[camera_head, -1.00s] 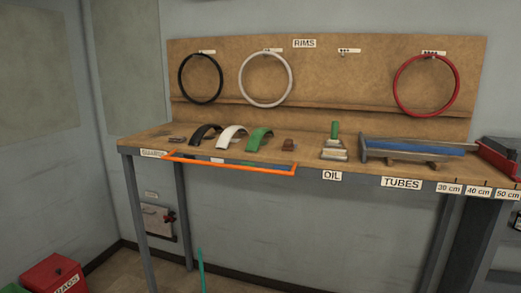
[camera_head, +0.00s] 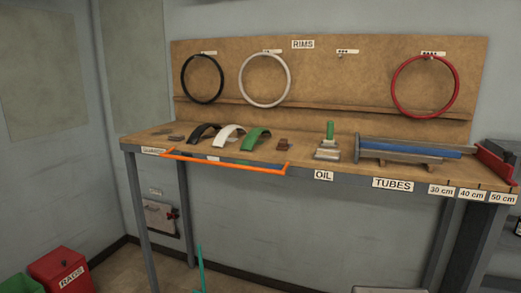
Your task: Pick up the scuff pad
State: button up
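A small reddish-brown block (camera_head: 283,145) lies on the wooden bench top, right of the green fender. It looks like the scuff pad, but it is too small to be sure. A flat grey-brown piece (camera_head: 175,138) lies left of the black fender, and I cannot tell what it is. My gripper is not in view.
The workbench (camera_head: 300,155) carries black, white and green fenders (camera_head: 257,139), an oil can (camera_head: 329,140) and blue tubes (camera_head: 410,148). An orange bar (camera_head: 225,165) runs along its front edge. A red rags bin (camera_head: 62,270) and a thin teal upright (camera_head: 200,270) stand below.

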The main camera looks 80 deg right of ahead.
aim_at(282, 145)
jog(key=u, duration=0.75)
jog(key=k, duration=2.2)
jog(key=z, duration=0.65)
